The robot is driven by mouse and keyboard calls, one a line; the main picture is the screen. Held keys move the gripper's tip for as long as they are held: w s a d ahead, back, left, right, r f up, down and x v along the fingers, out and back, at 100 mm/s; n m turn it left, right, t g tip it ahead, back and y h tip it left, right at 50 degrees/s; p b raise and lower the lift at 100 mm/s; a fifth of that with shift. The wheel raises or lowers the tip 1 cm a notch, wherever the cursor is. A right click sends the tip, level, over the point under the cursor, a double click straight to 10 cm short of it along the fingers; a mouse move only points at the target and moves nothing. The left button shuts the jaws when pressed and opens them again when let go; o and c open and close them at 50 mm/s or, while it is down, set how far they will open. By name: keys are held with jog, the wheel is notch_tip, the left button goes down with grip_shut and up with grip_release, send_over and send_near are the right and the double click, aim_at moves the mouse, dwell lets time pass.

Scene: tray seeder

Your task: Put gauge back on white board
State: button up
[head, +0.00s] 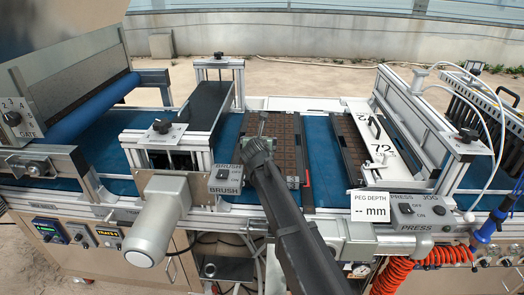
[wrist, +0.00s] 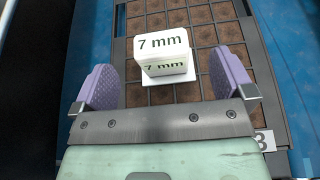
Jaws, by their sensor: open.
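The gauge, a white block marked "7 mm" (wrist: 163,52) on a wider white base, rests on a dark-rimmed tray (wrist: 262,75) of brown cells in the wrist view. My gripper (wrist: 165,90) has two purple fingers spread wide, one on each side and nearer the camera than the gauge. They do not touch it. In the head view my gripper (head: 260,146) is over the tray (head: 305,168), and I cannot clearly make out the gauge there.
A second brown tray (head: 350,140) lies on the blue belt (head: 322,150) between the first tray and the white board. A press frame (head: 425,115) stands at the right and a brush frame (head: 210,105) at the left. A "PEG DEPTH -- mm" display (head: 370,206) is at the front.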

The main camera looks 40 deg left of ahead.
jog(key=x, duration=0.2)
jog(key=shift+w+a+f, duration=0.15)
jog(key=shift+w+a, duration=0.05)
jog(key=b+x, duration=0.2)
jog(key=x, duration=0.3)
jog(key=c, duration=1.2)
notch_tip(320, 180, up, 21)
jog(key=p, duration=2)
jog(key=shift+f, duration=0.1)
